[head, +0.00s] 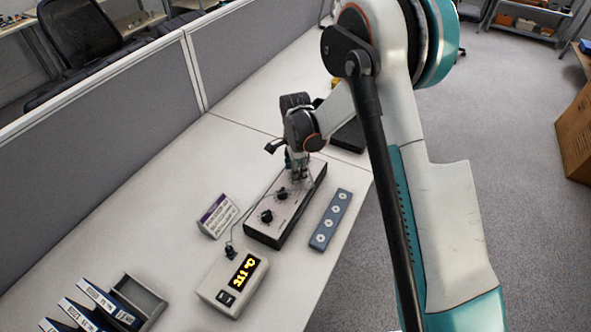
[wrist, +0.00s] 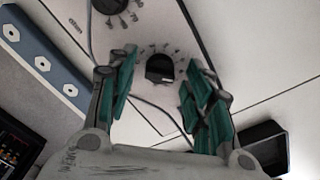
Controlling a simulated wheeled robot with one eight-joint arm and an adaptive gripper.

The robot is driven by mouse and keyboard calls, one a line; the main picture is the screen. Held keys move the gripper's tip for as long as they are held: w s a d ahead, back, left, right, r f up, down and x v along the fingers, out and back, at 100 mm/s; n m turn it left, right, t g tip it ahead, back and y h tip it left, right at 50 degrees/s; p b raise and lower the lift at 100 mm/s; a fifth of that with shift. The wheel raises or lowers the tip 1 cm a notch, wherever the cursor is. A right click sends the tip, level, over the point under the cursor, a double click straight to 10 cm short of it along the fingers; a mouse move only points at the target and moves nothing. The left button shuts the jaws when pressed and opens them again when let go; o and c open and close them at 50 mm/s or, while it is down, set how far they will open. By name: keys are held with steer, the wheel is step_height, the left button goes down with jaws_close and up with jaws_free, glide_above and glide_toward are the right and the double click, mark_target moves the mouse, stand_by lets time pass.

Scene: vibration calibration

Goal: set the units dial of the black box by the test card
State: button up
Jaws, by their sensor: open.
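The black box (head: 268,233), with a pale top face and a row of black dials, stands on the desk. Two dials show in the head view, a near one (head: 267,216) and a middle one (head: 282,193). My gripper (head: 299,178) is over the box's far end and hides what lies below it. In the wrist view my open gripper (wrist: 158,78) has one green-padded finger either side of a black dial (wrist: 160,68) ringed by small marks; contact cannot be told. Another dial (wrist: 110,5) is at the top edge. The test card (head: 218,216), white with a purple band, stands left of the box; its text is unreadable.
A beige meter (head: 223,291) with a lit yellow display is in front, its cable running to the box. A blue-grey strip (head: 331,220) with several white rings lies right of the box. Binders (head: 108,301) stand front left. A grey partition (head: 100,165) borders the desk.

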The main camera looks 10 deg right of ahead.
steer(key=c, duration=1.1)
